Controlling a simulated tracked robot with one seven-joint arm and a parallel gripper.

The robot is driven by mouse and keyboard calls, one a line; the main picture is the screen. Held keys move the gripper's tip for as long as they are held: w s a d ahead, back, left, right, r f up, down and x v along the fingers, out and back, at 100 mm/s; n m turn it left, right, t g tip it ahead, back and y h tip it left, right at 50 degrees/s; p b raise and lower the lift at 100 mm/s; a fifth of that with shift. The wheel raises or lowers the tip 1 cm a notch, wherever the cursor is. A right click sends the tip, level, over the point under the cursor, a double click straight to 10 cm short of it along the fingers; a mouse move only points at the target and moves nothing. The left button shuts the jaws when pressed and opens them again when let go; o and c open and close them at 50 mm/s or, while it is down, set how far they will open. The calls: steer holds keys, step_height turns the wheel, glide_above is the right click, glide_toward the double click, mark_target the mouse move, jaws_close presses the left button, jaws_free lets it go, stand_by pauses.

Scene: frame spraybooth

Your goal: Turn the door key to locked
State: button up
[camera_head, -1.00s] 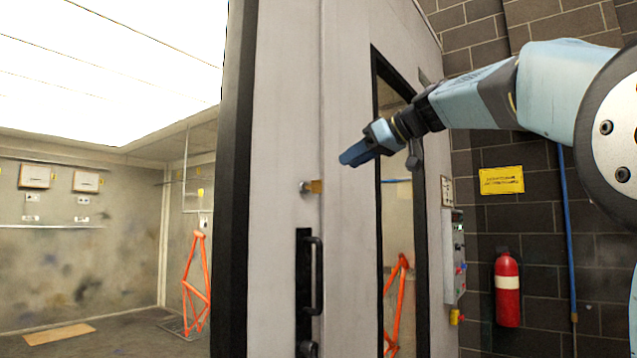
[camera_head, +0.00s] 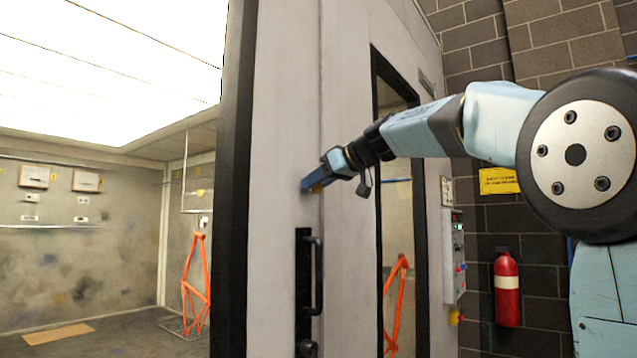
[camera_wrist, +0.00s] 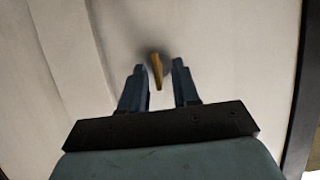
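The door key (camera_wrist: 157,71) is a flat brass-coloured piece standing out from the pale door (camera_wrist: 225,35) in the wrist view. My gripper (camera_wrist: 158,78) is open, with one blue finger on each side of the key and a gap to both. In the head view my gripper (camera_head: 307,187) is at the lock on the pale door (camera_head: 345,270) and hides most of it; a bit of the brass key (camera_head: 317,188) shows by the fingers. The key's exact angle is hard to tell.
A black pull handle (camera_head: 316,275) stands out from the door below my gripper. A dark-framed window (camera_head: 398,230) is to its right. A control box (camera_head: 454,255) and a red fire extinguisher (camera_head: 507,290) are further right. The open booth with an orange frame (camera_head: 196,280) is left.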

steer(key=shift+c, duration=0.3)
jaws_close()
